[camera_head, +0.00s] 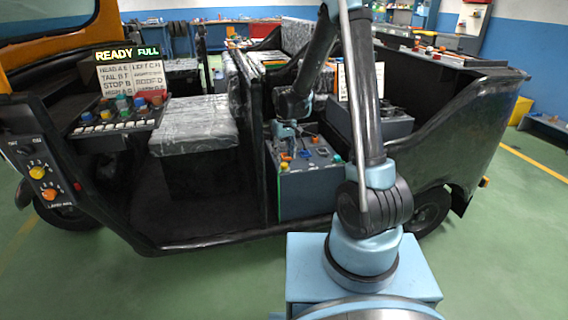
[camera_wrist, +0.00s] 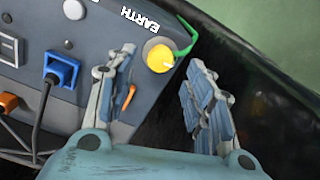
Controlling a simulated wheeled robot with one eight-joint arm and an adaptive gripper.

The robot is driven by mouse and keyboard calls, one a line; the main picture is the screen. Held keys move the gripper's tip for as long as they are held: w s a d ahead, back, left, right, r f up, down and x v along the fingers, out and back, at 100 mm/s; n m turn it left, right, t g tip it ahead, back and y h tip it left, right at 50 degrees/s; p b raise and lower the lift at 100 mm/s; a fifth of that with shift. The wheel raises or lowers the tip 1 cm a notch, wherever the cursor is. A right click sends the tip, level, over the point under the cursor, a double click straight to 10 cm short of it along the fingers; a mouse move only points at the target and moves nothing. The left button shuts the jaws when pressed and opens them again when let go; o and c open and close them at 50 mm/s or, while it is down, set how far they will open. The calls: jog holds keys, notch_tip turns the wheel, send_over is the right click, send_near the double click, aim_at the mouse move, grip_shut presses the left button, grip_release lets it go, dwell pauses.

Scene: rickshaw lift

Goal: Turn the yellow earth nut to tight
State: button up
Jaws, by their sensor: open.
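In the wrist view the yellow earth nut (camera_wrist: 160,58) sits on the grey panel box near its right edge, beside the white EARTH label (camera_wrist: 138,19). A white mark shows on its right side. A green wire (camera_wrist: 188,42) runs round its far side and off the box's edge. My gripper (camera_wrist: 163,72) is open, with a finger on each side in the picture and nothing held. The nut appears just beyond the fingertips and between them. I cannot tell the remaining distance. In the head view my gripper (camera_head: 287,130) is above the panel box (camera_head: 305,190), and the nut cannot be made out clearly.
On the panel are a blue socket with a black cable (camera_wrist: 62,70), an orange plug (camera_wrist: 8,102) and a white round knob (camera_wrist: 73,9). The black vehicle side wall (camera_head: 440,130) stands right of the box. A plastic-covered seat (camera_head: 195,125) is at left.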

aim_at(284, 164)
jog(key=shift+f, duration=2.1)
jog(key=c, duration=1.1)
